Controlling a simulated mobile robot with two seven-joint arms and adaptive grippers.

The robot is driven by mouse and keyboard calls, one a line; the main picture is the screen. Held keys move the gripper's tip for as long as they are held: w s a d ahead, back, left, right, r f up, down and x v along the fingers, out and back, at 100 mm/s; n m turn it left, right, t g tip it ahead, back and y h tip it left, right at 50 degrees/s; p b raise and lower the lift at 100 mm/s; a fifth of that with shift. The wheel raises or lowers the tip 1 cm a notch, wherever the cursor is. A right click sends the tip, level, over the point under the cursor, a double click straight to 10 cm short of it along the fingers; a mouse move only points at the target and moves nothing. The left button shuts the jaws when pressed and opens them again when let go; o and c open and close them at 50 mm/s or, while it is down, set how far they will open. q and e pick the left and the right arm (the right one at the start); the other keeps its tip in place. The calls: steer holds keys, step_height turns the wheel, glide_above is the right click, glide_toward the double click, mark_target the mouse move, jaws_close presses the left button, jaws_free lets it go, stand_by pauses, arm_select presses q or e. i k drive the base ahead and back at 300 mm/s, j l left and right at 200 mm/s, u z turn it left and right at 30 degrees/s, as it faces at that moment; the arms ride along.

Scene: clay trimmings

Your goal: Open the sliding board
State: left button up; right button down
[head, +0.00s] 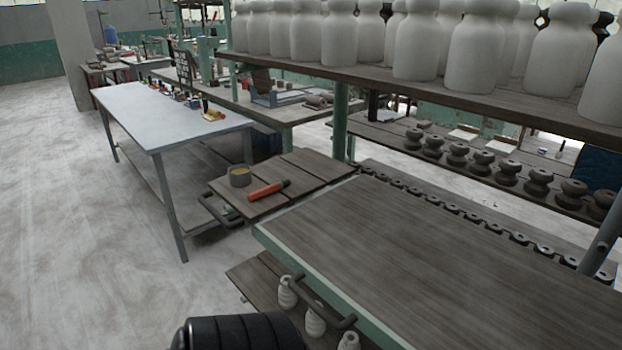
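A large brown wooden board (430,255) with a pale green front edge fills the lower right of the head view. A dark bar handle (322,300) runs along its front side. A smaller plank-topped surface (290,182) stands beyond it and has its own dark handle (217,209). I cannot tell for certain which of these is the sliding board. Neither of my grippers is in view, and no gripper is seen on either handle.
A tin (240,176) and an orange-handled tool (268,189) lie on the smaller surface. White bottles (480,50) crowd the shelf above. Small pale bottles (315,322) stand below the large board. Open floor (70,220) lies left of a light table (170,118).

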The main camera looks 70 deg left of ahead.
mark_target(409, 272)
steer(key=j+u, duration=0.1)
steer(key=u, duration=1.6)
